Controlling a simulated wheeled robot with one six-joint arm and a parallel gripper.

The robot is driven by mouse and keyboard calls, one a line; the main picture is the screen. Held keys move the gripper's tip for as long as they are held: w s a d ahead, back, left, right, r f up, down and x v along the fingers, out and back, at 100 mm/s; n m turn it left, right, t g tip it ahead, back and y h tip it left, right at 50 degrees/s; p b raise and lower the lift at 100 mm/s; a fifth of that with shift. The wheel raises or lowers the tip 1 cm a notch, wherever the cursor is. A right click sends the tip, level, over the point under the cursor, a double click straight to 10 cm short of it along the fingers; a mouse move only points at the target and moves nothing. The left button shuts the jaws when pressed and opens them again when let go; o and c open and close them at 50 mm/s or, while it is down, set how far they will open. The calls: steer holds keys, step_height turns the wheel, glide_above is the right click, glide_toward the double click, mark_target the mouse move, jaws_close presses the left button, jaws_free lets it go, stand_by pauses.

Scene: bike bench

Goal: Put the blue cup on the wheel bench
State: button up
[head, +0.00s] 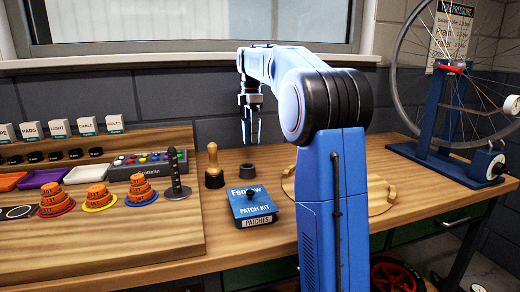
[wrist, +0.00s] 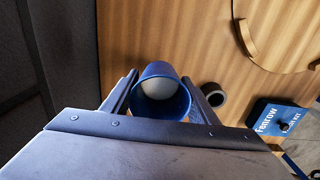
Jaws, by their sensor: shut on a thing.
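The blue cup (wrist: 160,98) is between the two fingers of my gripper (wrist: 165,95) in the wrist view, with its open mouth toward the camera. A pale shape shows inside it. In the head view my gripper (head: 251,128) hangs above the back of the wooden bench, fingers down; I cannot make out the cup there. The bench with the wheel (head: 445,55) on its blue stand (head: 450,130) has a wooden top (head: 425,182), which reaches right of my arm. Wood shows below the cup in the wrist view (wrist: 190,40).
A dark ring (head: 247,171), a wooden-handled stamp (head: 213,170) and the blue patch kit (head: 250,205) stand below my gripper. A round wooden board (head: 380,196) lies partly behind my arm. Stacked orange rings (head: 141,188) and trays (head: 40,178) fill the left. Bare wood lies before the wheel stand.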

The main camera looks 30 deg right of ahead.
steer(key=shift+f, duration=3)
steer(key=shift+f, duration=0.15)
steer(key=o, duration=1.1)
step_height(320, 180, up, 12)
